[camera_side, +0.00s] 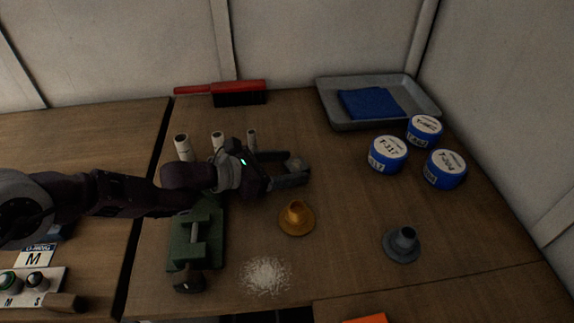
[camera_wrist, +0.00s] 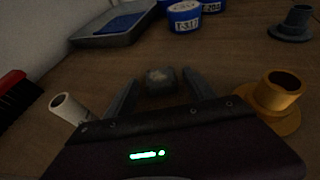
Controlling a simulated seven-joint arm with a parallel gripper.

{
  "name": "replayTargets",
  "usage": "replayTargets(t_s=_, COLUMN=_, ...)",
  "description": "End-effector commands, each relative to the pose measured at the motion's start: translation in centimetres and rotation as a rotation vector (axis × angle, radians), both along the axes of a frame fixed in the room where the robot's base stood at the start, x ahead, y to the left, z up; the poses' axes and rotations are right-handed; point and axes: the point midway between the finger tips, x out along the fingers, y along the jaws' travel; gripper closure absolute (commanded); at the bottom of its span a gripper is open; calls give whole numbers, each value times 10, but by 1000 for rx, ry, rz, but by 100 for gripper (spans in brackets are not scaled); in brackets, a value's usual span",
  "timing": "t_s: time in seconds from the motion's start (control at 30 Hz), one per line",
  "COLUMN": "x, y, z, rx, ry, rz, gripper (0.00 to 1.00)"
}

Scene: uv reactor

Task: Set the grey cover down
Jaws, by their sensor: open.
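The grey flanged cover (camera_side: 402,243) stands upright on its wide base on the table at the right, apart from my gripper. It also shows at the top right corner of the wrist view (camera_wrist: 293,22). My gripper (camera_side: 298,170) is open, low over the middle of the table, left of and farther back than the grey cover. A small rough grey lump (camera_wrist: 160,79) lies between or just beyond the fingertips in the wrist view (camera_wrist: 162,82). I cannot tell whether the fingers touch it. An orange-yellow flanged cover (camera_side: 296,218) stands in front of my gripper.
A green clamp fixture (camera_side: 196,235) and white granules (camera_side: 266,276) lie in front. Pale tubes (camera_side: 183,147) stand behind my arm. Blue tubs (camera_side: 388,155) and a grey tray (camera_side: 345,123) with a blue cloth (camera_side: 370,103) are back right. A red brush (camera_side: 238,90) lies by the wall.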

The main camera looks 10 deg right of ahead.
Motion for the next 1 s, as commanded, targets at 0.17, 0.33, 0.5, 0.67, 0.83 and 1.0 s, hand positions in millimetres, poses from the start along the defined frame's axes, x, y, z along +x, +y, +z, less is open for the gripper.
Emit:
replayTargets(t_s=0.17, x=-1, y=3, z=5, rx=0, ry=0, rz=-1, gripper=37)
replayTargets(t_s=0.33, x=-9, y=24, z=13, rx=1, ry=3, rz=1, gripper=37)
replayTargets(t_s=0.5, x=-20, y=51, z=24, rx=0, ry=0, rz=1, gripper=37)
replayTargets(t_s=0.67, x=-32, y=78, z=35, rx=0, ry=1, rz=3, gripper=37)
replayTargets(t_s=0.83, x=-40, y=98, z=44, rx=-1, ry=0, rz=1, gripper=37)
replayTargets(t_s=1.0, x=-43, y=104, z=46, rx=-1, ry=-2, rz=0, gripper=37)
